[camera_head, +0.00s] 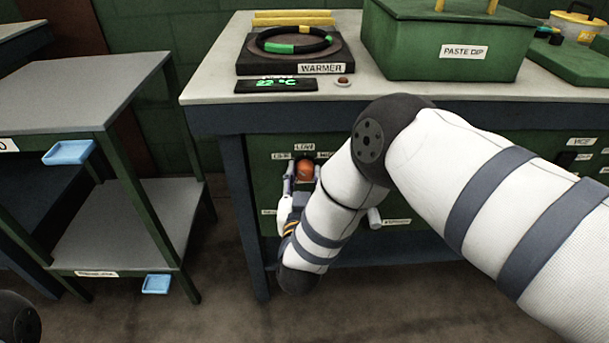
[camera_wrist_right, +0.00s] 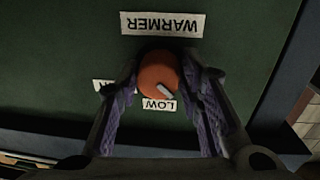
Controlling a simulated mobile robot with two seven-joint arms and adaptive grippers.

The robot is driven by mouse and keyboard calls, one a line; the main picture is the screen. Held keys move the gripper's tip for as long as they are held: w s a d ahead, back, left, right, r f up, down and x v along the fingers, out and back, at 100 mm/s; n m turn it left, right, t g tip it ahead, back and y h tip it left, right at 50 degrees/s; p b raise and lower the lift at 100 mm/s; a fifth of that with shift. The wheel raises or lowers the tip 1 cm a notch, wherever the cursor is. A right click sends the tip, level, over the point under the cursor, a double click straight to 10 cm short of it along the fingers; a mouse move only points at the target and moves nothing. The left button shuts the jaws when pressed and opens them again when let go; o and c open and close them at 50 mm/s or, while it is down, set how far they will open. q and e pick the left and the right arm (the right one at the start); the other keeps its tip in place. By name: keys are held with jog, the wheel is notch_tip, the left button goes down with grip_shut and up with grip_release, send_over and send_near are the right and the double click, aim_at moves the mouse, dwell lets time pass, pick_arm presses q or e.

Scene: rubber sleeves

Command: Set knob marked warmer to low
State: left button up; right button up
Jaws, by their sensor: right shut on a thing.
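The warmer knob is round and orange-red, on the green front panel of the bench; it shows in the head view (camera_head: 306,172) and the right wrist view (camera_wrist_right: 156,70). In the wrist view its white pointer (camera_wrist_right: 165,91) slants down and right, its tip by the right part of the LOW label (camera_wrist_right: 154,104). The WARMER label (camera_wrist_right: 163,24) is upside down there. My right gripper (camera_wrist_right: 160,76) is shut on the knob, one finger on each side; it is partly hidden by my arm in the head view (camera_head: 304,174). My left gripper is not in view.
The warmer plate (camera_head: 250,65) with a black ring (camera_head: 295,47) on it stands on the bench top (camera_head: 210,85), by a green PASTE DIP box (camera_head: 443,50). A second, partly hidden label (camera_wrist_right: 104,86) is beside the knob. A grey shelf unit (camera_head: 75,95) stands left.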

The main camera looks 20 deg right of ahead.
jog(key=m, duration=0.2)
jog(key=m+p, duration=0.1)
jog(key=shift+r+m, duration=0.2)
jog(key=shift+m, duration=0.2)
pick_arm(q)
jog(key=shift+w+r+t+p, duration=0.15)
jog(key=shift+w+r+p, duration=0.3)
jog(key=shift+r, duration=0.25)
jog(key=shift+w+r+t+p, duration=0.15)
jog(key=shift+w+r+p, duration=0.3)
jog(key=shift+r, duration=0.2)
pick_arm(e)
jog(key=shift+m+y, duration=0.4)
jog(key=shift+m, duration=2)
jog(key=shift+f+g, duration=0.1)
jog(key=shift+g, duration=0.2)
jog(key=o, duration=1.2)
jog(key=shift+c, duration=0.2)
jog(key=f+v, duration=0.1)
jog(key=v, duration=1.1)
jog(key=shift+r, duration=0.45)
